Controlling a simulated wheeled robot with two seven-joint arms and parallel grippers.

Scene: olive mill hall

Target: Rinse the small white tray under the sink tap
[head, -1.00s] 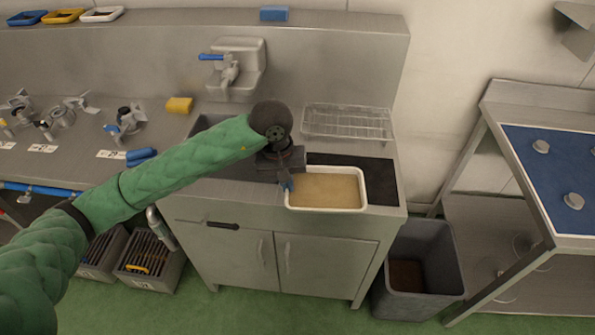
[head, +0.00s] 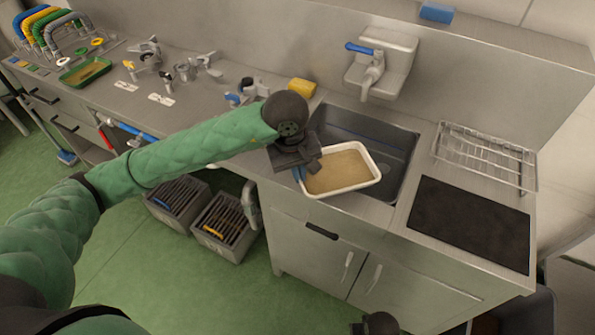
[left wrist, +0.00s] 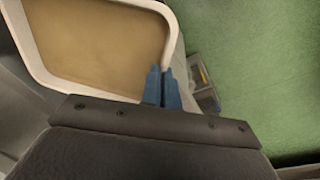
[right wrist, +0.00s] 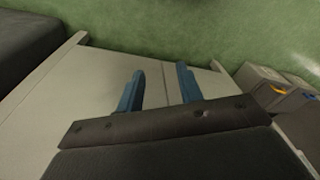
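The small white tray (head: 372,180) has a white rim and a brown coating or layer inside. It is held over the front left part of the sink basin (head: 398,160), overlapping the front edge. My left gripper (head: 302,172) is shut on the tray's left rim; the left wrist view shows its blue fingers (left wrist: 162,88) closed together at the tray rim (left wrist: 52,82). The sink tap (head: 372,75), with a blue lever, is on the wall behind the basin; no water shows. My right gripper (right wrist: 160,85) is open and empty, low before the cabinet.
A black mat (head: 470,222) and a wire rack (head: 485,155) lie right of the basin. A yellow sponge (head: 301,88) sits behind the basin's left corner. Valve fittings (head: 205,65) stand on the left counter. Grey crates (head: 225,228) stand on the floor below.

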